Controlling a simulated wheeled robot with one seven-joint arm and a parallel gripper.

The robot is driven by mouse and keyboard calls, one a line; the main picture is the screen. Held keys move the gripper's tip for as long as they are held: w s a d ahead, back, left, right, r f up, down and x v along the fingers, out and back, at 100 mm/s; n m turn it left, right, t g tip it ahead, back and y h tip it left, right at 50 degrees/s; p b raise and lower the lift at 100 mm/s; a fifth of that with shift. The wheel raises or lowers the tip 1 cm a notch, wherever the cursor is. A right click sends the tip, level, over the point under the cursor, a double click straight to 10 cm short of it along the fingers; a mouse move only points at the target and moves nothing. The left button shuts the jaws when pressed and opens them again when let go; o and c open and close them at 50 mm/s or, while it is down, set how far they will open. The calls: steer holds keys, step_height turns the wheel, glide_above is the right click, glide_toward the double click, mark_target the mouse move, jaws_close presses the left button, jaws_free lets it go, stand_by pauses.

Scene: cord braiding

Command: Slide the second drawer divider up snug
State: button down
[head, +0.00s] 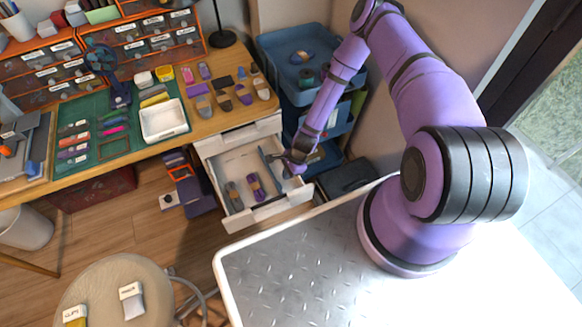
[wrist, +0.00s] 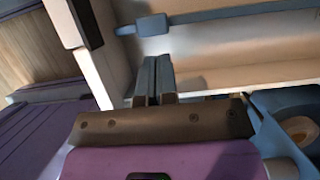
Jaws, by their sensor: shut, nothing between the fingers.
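The white drawer (head: 262,217) stands pulled out under the desk. A blue-grey divider (head: 265,163) shows inside it, towards its right side, close to my gripper. In the wrist view a blue-grey divider bar (wrist: 225,15) with a thicker block at its end crosses the top of the picture. My gripper (head: 291,166) is over the right part of the drawer. In the wrist view its dark fingers (wrist: 153,75) are together and empty, with the tips below the bar in the picture. Whether they touch it, I cannot tell. My gripper hides part of the drawer's right side.
Two cord bundles, one purple (head: 256,187) and one grey-brown (head: 233,195), lie in the drawer. Blue bins (head: 308,118) stand right of the drawer. The wooden desk (head: 215,124) above holds a white tray (head: 163,121) and small pieces. A round stool (head: 98,283) stands front left.

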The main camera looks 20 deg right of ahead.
steer(key=shift+x, duration=1.35)
steer(key=a, duration=1)
steer(key=shift+a, duration=0.1)
